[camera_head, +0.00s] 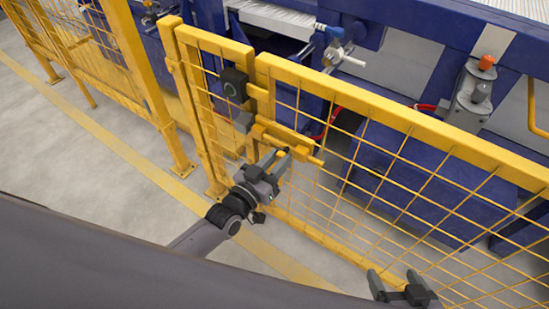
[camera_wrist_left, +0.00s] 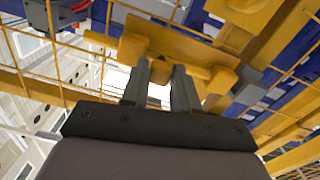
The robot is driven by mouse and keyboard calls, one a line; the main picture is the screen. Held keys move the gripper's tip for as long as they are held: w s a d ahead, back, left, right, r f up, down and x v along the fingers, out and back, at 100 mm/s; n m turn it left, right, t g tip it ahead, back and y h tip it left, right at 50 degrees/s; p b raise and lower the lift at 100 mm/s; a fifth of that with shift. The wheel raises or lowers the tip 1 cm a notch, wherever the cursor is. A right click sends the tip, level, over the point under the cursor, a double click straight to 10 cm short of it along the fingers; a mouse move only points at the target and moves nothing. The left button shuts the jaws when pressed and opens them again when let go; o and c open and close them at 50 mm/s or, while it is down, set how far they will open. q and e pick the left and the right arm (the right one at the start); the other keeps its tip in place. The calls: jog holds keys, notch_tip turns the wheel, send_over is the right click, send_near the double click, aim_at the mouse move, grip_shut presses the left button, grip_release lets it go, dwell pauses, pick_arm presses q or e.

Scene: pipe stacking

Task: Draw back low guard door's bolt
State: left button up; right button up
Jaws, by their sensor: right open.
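The low guard door (camera_head: 390,140) is a yellow frame with wire mesh. Its yellow bolt (camera_head: 316,161) lies along the door's upper left, by the post. My left gripper (camera_head: 278,156) is at the bolt, on the near side of the mesh. In the left wrist view its fingers (camera_wrist_left: 161,88) stand close on both sides of the bolt's yellow knob (camera_wrist_left: 158,93), which fills the narrow gap. The fingers partly hide the knob in the head view. My right gripper (camera_head: 395,279) is open and empty at the bottom, near the door's lower part.
A dark latch box (camera_head: 235,88) sits on the post above the bolt. More yellow fence (camera_head: 85,45) runs off to the left. Blue machinery (camera_head: 385,190) stands behind the mesh. The grey floor (camera_head: 90,165) at left is clear, with a yellow line.

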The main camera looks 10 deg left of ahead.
pick_arm(q)
jog(key=o, duration=0.4)
jog(key=shift+s+d, duration=0.1)
jog(key=shift+d, duration=0.25)
jog(key=shift+o, duration=0.2)
jog(key=shift+a, duration=0.15)
jog(key=p+v, duration=0.1)
jog(key=v, duration=0.6)
jog(key=s+a+r+g+y+p, duration=0.2)
jog(key=s+a+g+p, duration=0.1)
jog(key=s+p, duration=0.3)
jog(key=s+a+r+g+y+p, duration=0.2)
jog(key=s+a+r+g+p, duration=0.1)
jog(key=s+p, duration=0.3)
jog(key=shift+s+a+y, duration=0.3)
jog(key=shift+s+a, duration=0.15)
jog(key=shift+s, duration=0.65)
